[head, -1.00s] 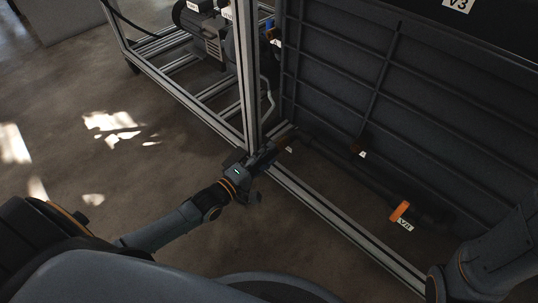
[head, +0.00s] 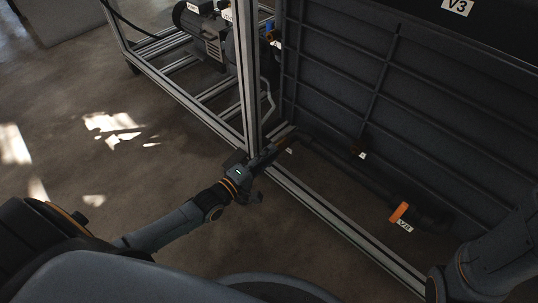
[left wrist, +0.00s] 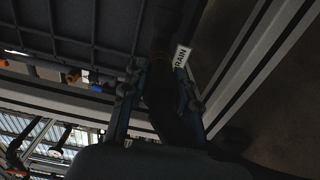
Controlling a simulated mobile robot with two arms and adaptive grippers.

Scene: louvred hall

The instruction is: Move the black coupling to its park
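My left gripper (head: 268,158) is low beside the upright post of the frame, pointing at the foot of the dark ribbed panel. In the left wrist view its two fingers (left wrist: 158,95) stand on either side of a dark, rounded piece (left wrist: 160,100), which may be the black coupling. It fills the space between them, but shadow hides whether they press on it. A brownish part (head: 285,144) shows just beyond the fingertips. A white tag ending in "RAIN" (left wrist: 182,57) is beside it. The park cannot be made out. My right gripper is out of view.
The metal upright (head: 248,80) and floor rail (head: 335,218) are close to my left gripper. An orange handle (head: 399,212) with a white tag (head: 405,226) is at lower right, by a dark pipe. A motor (head: 205,32) stands behind. Open floor (head: 110,190) is at left.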

